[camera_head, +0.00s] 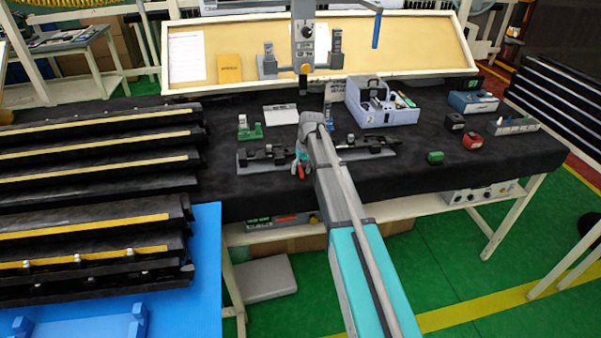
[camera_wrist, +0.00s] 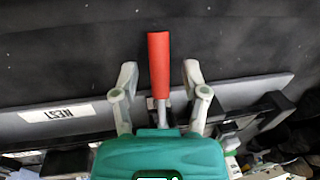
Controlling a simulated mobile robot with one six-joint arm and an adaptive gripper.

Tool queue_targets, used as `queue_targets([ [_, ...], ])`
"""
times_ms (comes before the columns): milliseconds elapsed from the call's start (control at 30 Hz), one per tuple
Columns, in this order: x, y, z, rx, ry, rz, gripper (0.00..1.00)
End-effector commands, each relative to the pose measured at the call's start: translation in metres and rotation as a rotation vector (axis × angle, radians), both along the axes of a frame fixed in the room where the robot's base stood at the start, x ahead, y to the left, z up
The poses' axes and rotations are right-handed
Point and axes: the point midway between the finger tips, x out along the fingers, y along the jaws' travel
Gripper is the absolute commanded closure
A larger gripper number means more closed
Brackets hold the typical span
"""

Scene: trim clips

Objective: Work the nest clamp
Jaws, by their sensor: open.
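The nest clamp's red handle (camera_wrist: 159,65) points up the picture in the wrist view, on a metal stem. My gripper (camera_wrist: 160,78) is open, with one grey finger on each side of the handle and a visible gap on both sides. Behind it lies a grey base plate (camera_wrist: 235,92) with a white NEST label (camera_wrist: 57,113). My gripper's body hides the clamp's lower part. In the head view, the red handle (camera_head: 301,172) shows small below my gripper (camera_head: 299,163), at the bench's front. A dark fixture (camera_head: 265,155) lies just left of it; my arm hides part of this area.
Another dark fixture (camera_head: 366,147) lies right of my arm. Stacked black trim rails (camera_head: 95,180) stand at left.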

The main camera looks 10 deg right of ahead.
Motion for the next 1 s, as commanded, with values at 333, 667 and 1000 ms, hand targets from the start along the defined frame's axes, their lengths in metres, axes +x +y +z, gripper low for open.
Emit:
queue_targets([
  [333,0.0,0.0002,-0.0006,0.0,0.0,0.0,0.44],
  [667,0.0,0.0001,-0.0006,0.0,0.0,0.0,1.0],
  [1000,0.0002,0.0025,-0.0002,0.001,0.006,0.003,1.0],
])
